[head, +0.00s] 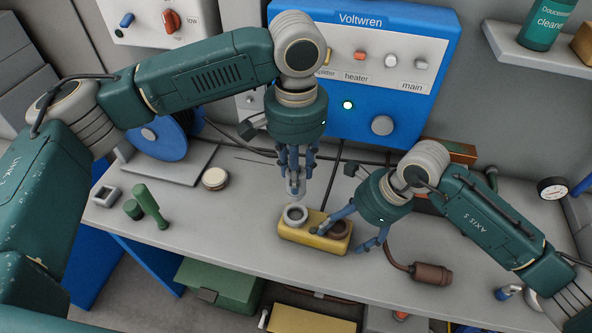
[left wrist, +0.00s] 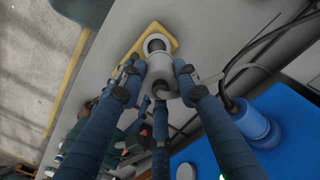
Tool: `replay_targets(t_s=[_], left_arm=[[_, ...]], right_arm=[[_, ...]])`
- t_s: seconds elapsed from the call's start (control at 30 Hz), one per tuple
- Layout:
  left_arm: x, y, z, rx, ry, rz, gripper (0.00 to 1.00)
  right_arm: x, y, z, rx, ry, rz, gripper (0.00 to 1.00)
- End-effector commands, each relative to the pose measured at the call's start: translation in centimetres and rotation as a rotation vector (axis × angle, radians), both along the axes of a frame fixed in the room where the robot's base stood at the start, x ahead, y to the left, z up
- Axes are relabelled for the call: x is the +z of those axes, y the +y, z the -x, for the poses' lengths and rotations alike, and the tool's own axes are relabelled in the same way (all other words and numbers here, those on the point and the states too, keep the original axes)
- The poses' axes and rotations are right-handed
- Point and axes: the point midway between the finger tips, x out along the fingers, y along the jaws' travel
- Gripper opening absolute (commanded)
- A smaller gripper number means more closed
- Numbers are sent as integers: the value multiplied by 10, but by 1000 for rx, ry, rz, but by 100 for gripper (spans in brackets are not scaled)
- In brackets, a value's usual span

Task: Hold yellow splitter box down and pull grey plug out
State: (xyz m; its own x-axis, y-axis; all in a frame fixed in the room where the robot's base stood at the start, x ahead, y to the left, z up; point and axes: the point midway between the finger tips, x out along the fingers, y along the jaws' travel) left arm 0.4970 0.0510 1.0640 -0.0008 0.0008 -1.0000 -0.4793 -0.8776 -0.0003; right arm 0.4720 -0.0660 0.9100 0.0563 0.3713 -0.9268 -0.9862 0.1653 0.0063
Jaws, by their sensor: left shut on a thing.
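The yellow splitter box (head: 312,241) lies on the grey bench, with a grey ring socket (head: 295,214) and a brown socket (head: 339,230) on top. My left gripper (head: 296,186) is above the box, shut on the grey plug (head: 293,192). The plug appears above the grey socket, whose dark opening shows; the left wrist view also shows the plug (left wrist: 162,72) in the fingers beside the ring. My right gripper (head: 347,235) has its fingers spread at the box's right end, one reaching over its top. I cannot tell how firmly it touches the box.
A brown plug (head: 432,273) on a cable lies right of the box. The blue Voltwren panel (head: 405,30) stands behind, with cables below it. A green cylinder part (head: 152,206), a round cream-topped piece (head: 215,178) and a small grey block (head: 106,195) sit at left.

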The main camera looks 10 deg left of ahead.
Motion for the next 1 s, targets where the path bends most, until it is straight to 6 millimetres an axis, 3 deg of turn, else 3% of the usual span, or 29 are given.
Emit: replay_targets(t_s=[0.37, 0.8, 1.0], left_arm=[[1, 0, 0, 0, -1, 0, 2], [1, 0, 0, 0, 0, 0, 2], [1, 0, 0, 0, -1, 0, 2]], right_arm=[[15, -3, -2, 0, -9, -6, 80], [94, -37, 4, 0, -7, -3, 80], [111, -43, 6, 0, -5, -2, 80]])
